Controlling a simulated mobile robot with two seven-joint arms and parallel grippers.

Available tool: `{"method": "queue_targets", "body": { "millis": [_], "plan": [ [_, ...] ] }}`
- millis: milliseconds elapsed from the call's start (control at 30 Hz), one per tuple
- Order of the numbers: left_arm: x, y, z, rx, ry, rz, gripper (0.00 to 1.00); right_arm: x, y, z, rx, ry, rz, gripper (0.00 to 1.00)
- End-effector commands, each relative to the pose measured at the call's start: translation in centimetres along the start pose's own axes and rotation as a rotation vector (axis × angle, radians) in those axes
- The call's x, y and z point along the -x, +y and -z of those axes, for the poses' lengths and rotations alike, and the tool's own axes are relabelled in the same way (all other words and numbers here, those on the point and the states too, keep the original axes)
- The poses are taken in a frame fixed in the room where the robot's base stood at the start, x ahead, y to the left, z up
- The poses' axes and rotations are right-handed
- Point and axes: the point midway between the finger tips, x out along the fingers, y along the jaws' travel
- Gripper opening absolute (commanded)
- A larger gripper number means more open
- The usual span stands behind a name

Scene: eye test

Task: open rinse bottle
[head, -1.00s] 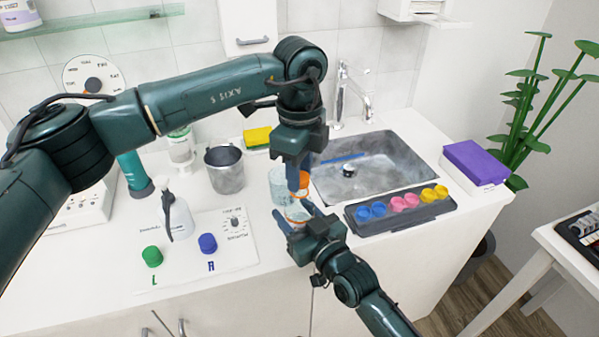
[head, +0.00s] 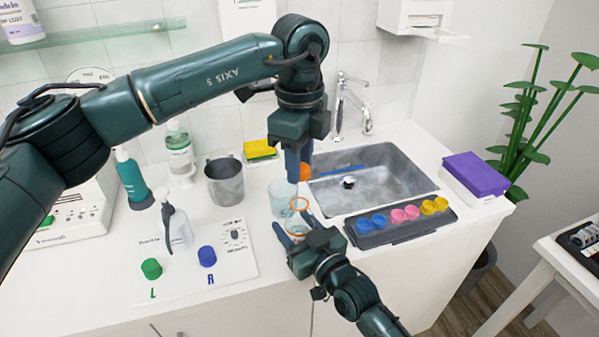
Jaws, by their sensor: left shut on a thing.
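My left gripper (head: 302,168) points down above the bottle and is shut on an orange cap (head: 306,172). A gap shows between cap and bottle. The left fingers hide part of the cap.
A clear glass vessel (head: 280,193) stands just behind the bottle. The sink (head: 400,174) and a dark tray (head: 378,236) with coloured cups are to the right. A metal mug (head: 225,182), a white spray bottle (head: 177,230) and green (head: 151,268) and blue (head: 207,256) caps are to the left.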

Motion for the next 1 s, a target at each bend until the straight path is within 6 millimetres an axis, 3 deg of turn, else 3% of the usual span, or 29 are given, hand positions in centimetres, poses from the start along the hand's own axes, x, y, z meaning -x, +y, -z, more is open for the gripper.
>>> {"method": "queue_targets", "body": {
  "millis": [200,233,500,833,1000],
  "plan": [
    [0.2,0.0,0.0,0.0,0.0,-0.002,0.04,0.0,0.0,0.0,0.0,-0.001,0.0,0.0],
    [0.2,0.0,0.0,0.0,0.0,-0.002,0.04,0.0,0.0,0.0,0.0,-0.001,0.0,0.54],
    [0.1,0.0,0.0,0.0,0.0,-0.002,0.04,0.0,0.0,0.0,0.0,0.0,0.0,0.76],
    [0.1,0.0,0.0,0.0,-0.001,-0.002,0.04,0.5,0.0,-0.1,0.0,-0.001,0.0,0.77],
    [0.0,0.0,0.0,0.0,-0.001,-0.002,0.04,3.0,0.0,-0.2,0.001,-0.003,0.0,0.77]
  ]
}}
